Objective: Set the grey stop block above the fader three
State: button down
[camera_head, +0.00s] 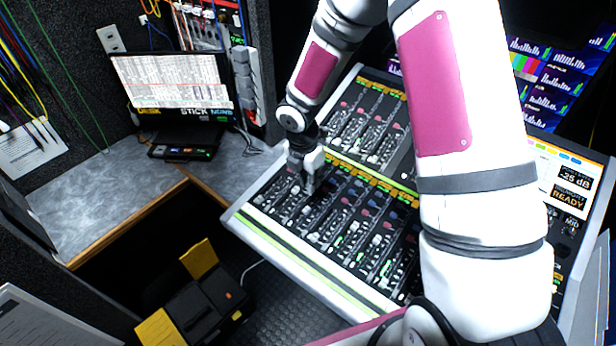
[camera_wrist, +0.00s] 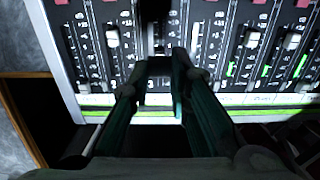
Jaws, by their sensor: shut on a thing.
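My gripper (camera_head: 309,184) is low over the left part of the mixing console (camera_head: 240,212). In the wrist view my gripper (camera_wrist: 160,72) points at the rows of faders, its two fingers close together near the front edge. It is shut on a small dark grey block (camera_wrist: 158,66), which looks like the stop block and is largely in shadow. The fader strip under the block is mostly covered by the fingers, and I cannot read its number. A white fader cap (camera_wrist: 112,39) shows to the left, and another fader cap (camera_wrist: 252,39) shows to the right.
A black and yellow case (camera_head: 205,300) is on the floor below. Bright screens (camera_head: 560,80) are at the back right. My arm hides the console's middle.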

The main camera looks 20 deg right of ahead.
jog(key=b, duration=0.2)
send_over(312, 206)
jog(key=shift+s+a+f, duration=0.15)
jog(key=shift+f, duration=0.8)
jog(key=shift+s+a+f, duration=0.1)
jog(key=shift+f, duration=0.85)
jog(key=shift+s+a+f, duration=0.15)
jog(key=shift+f, duration=0.8)
jog(key=shift+w+d+f+b, duration=0.1)
jog(key=shift+f+b, duration=0.35)
jog(key=shift+f, duration=0.4)
jog(key=shift+w+d+f+b, duration=0.1)
jog(key=shift+f+b, duration=0.3)
jog(key=shift+f, duration=0.4)
jog(key=c, duration=1.4)
grip_release()
jog(key=r, duration=0.4)
jog(key=a+r, duration=0.1)
jog(key=r, duration=0.3)
jog(key=s+r, duration=0.1)
jog(key=r, duration=0.2)
jog(key=shift+a+r, duration=0.2)
jog(key=shift+r, duration=0.2)
